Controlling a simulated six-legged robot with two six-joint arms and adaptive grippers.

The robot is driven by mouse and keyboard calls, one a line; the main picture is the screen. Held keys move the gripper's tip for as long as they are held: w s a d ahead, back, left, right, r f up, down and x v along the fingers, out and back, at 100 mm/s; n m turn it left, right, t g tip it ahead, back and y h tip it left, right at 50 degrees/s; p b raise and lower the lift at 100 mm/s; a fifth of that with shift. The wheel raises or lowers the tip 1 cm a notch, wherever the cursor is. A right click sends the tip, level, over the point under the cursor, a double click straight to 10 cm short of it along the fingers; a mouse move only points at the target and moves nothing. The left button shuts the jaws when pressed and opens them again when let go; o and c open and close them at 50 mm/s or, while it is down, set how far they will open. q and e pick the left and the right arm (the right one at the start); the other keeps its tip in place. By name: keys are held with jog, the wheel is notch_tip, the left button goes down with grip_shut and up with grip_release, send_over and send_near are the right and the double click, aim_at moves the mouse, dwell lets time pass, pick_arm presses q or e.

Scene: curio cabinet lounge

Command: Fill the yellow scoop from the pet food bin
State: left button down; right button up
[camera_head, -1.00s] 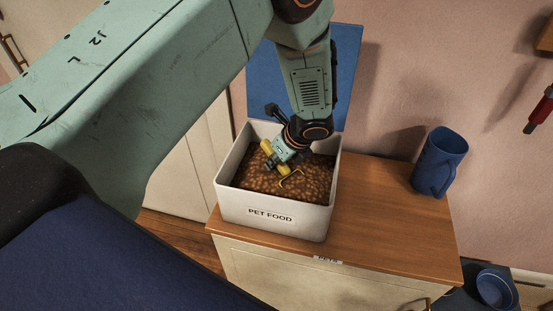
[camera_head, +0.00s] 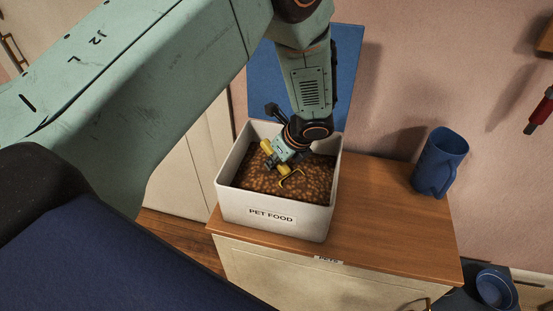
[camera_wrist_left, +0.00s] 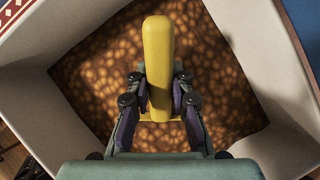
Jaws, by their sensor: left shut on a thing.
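The white pet food bin (camera_head: 227,206) stands on a wooden cabinet top with its blue lid (camera_head: 262,85) raised behind it. Brown kibble (camera_head: 310,178) covers its inside. My left gripper (camera_head: 276,163) reaches down into the bin and is shut on the handle of the yellow scoop (camera_head: 292,178). The scoop's rim shows as a thin yellow outline at the kibble surface; the rest of its bowl looks sunk in the kibble. In the left wrist view the yellow scoop's handle (camera_wrist_left: 158,60) stands between the fingers of the gripper (camera_wrist_left: 158,98). My right gripper is out of view.
A blue pitcher (camera_head: 439,162) stands on the right of the wooden cabinet top (camera_head: 385,220). The top between bin and pitcher is clear. A blue bowl (camera_head: 496,288) is low at the right. A red-handled tool (camera_head: 540,113) hangs on the wall.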

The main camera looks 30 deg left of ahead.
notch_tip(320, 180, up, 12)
jog(key=p, duration=1.1)
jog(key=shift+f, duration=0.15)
dwell(0.3)
dwell(0.4)
